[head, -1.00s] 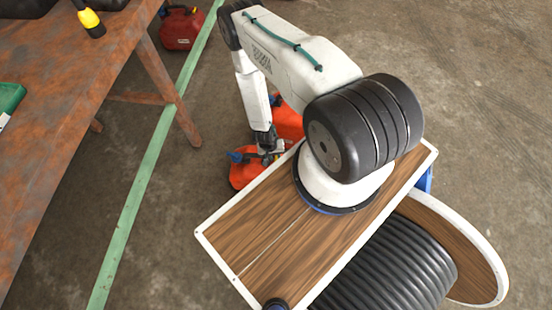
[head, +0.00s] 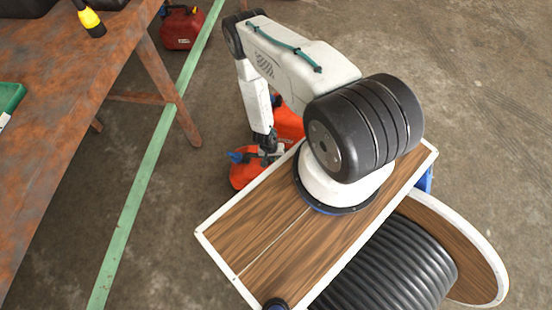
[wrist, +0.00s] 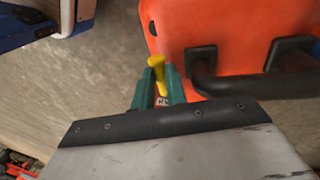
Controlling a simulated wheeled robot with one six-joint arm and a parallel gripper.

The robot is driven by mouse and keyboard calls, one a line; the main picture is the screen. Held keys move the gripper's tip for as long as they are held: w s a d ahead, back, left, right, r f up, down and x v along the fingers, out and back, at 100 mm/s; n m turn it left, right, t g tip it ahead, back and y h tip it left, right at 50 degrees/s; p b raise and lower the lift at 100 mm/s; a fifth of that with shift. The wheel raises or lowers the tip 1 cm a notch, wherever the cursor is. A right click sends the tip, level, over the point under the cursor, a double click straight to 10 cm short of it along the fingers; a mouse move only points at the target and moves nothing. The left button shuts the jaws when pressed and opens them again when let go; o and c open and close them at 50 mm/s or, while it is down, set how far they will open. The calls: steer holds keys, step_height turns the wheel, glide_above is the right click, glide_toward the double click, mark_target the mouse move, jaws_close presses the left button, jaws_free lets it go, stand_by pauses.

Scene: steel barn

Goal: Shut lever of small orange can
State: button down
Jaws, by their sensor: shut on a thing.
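The small orange can (head: 243,176) stands on the floor beside my base in the head view, with a blue part at its top left. My arm and base partly cover it. In the wrist view an orange can body (wrist: 235,35) with a black handle (wrist: 245,84) fills the upper right. A yellow lever (wrist: 157,74) stands out beside this body. My gripper (wrist: 160,84) has its two green fingers on either side of the lever and is shut on it. In the head view my gripper (head: 268,157) is at the small can's top, its fingertips unclear.
A larger orange can (head: 289,122) stands close behind, partly hidden by my arm. A red can (head: 182,27) stands farther back. A rusty table (head: 75,80) is at left, with a green floor stripe (head: 150,160) beside it. Open concrete floor lies at right.

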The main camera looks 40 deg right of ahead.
steer(key=c, duration=1.7)
jaws_free()
steer(key=shift+w, duration=0.1)
steer(key=shift+r, duration=0.1)
step_height(320, 180, up, 8)
steer(key=w+a, duration=0.1)
steer(key=shift+f, duration=0.25)
